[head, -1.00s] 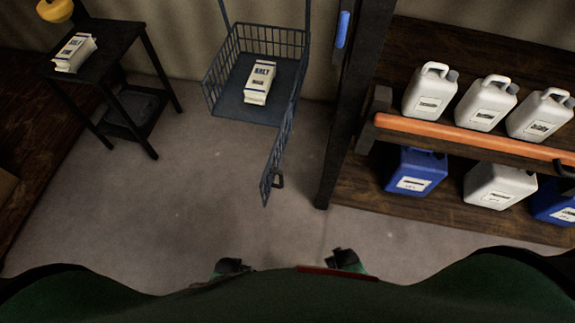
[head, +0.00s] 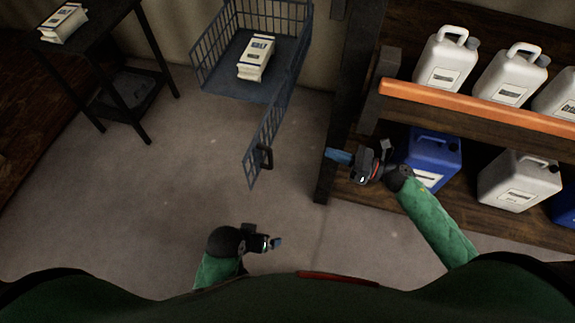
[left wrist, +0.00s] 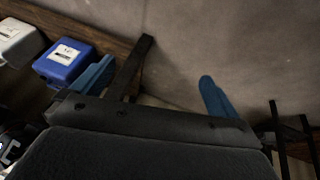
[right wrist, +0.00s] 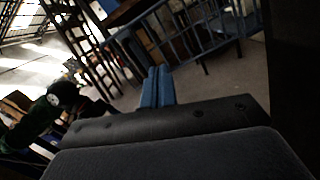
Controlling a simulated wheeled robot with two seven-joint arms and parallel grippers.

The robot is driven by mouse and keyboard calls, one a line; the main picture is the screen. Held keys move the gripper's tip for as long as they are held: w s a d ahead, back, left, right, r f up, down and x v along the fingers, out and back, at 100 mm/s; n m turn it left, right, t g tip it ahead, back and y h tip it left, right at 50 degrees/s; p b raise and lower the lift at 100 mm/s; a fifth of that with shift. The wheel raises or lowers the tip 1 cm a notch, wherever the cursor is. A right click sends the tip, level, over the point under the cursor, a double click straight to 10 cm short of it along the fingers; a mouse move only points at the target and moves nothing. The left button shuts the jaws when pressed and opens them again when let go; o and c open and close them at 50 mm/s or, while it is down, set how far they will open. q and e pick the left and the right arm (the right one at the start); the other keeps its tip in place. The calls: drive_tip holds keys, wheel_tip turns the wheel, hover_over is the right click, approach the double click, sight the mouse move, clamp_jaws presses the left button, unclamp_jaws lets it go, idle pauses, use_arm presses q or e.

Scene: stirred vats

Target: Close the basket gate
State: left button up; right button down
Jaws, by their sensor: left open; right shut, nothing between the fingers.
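The blue-grey wire basket (head: 201,72) hangs at the upper middle of the head view. Its gate (head: 268,133) stands swung open toward me, with a dark handle (head: 265,157) near its free end. A white salt bag (head: 256,57) lies in the basket. My right gripper (head: 338,156) is shut and empty, to the right of the gate and apart from it, pointing left. Its blue fingers lie together in the right wrist view (right wrist: 157,88). My left gripper (head: 276,243) is low in the head view, below the gate; its fingers are spread in the left wrist view (left wrist: 155,90).
A dark post (head: 325,180) stands just behind my right gripper. The shelf has an orange rail (head: 470,108), white jugs (head: 445,62) and blue jugs (head: 432,150). The floor between is clear.

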use_arm(q)
drive_tip(key=s+a+r+p, duration=0.1)
drive_tip(key=a+r+p, duration=0.1)
drive_tip(key=r, duration=0.3)
drive_tip(key=s+a+r+g+y+p, duration=0.1)
drive_tip(key=s+a+r+p, duration=0.1)
drive_tip(key=a+r, duration=0.1)
drive_tip(key=shift+a+r+n+g, duration=0.25)
drive_tip(key=shift+r+n+g, duration=0.05)
drive_tip(key=shift+r, duration=0.6)
use_arm(e)
drive_tip(key=s+a+n+g, duration=0.1)
drive_tip(key=a+n+g, duration=0.3)
drive_tip(key=a, duration=1)
drive_tip(key=shift+a+r+n+g, duration=0.2)
drive_tip(key=shift+r+n+g, duration=0.1)
drive_tip(key=shift+n, duration=0.8)
drive_tip(key=shift+s, duration=0.1)
